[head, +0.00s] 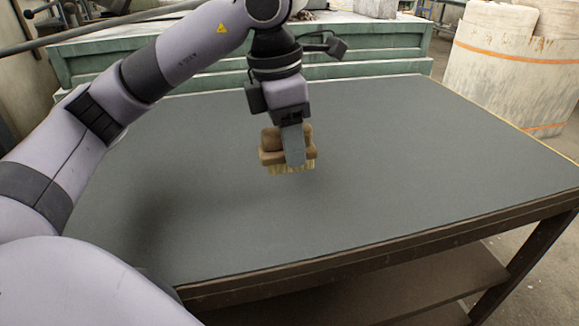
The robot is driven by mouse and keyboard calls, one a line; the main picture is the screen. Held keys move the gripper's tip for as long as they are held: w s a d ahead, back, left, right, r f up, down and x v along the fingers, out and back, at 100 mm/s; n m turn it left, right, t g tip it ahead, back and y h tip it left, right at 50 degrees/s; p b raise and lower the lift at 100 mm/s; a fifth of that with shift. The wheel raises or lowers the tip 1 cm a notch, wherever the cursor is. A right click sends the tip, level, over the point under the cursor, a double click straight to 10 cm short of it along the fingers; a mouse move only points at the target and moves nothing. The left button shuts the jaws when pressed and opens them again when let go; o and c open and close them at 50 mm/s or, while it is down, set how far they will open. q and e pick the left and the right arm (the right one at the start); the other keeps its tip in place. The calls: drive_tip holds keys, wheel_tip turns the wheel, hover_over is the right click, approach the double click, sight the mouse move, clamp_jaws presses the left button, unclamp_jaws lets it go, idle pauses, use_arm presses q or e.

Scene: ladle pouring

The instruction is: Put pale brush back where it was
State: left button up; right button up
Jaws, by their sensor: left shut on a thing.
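The brush (270,157) has a brown wooden back and pale yellowish bristles pointing down. It is in the head view, a little above the middle of the picture, over the dark grey table top (400,160). My left gripper (293,152) comes down from above and is shut on the brush's back. A finger covers part of the brush's near side. I cannot tell for certain whether the bristles touch the table or hang just above it. My right gripper is not in view.
The table top is otherwise bare, with free room on all sides of the brush. A green crate-like structure (380,45) stands behind the table. A large pale wrapped roll (505,70) with orange straps stands at the back right. A lower shelf (420,285) shows below the front edge.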

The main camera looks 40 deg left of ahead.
use_arm(q)
drive_tip(key=shift+f, duration=2.25)
drive_tip(key=shift+f+b, duration=0.25)
drive_tip(key=shift+b, duration=0.15)
drive_tip(key=o, duration=1)
drive_tip(key=shift+r, duration=0.1)
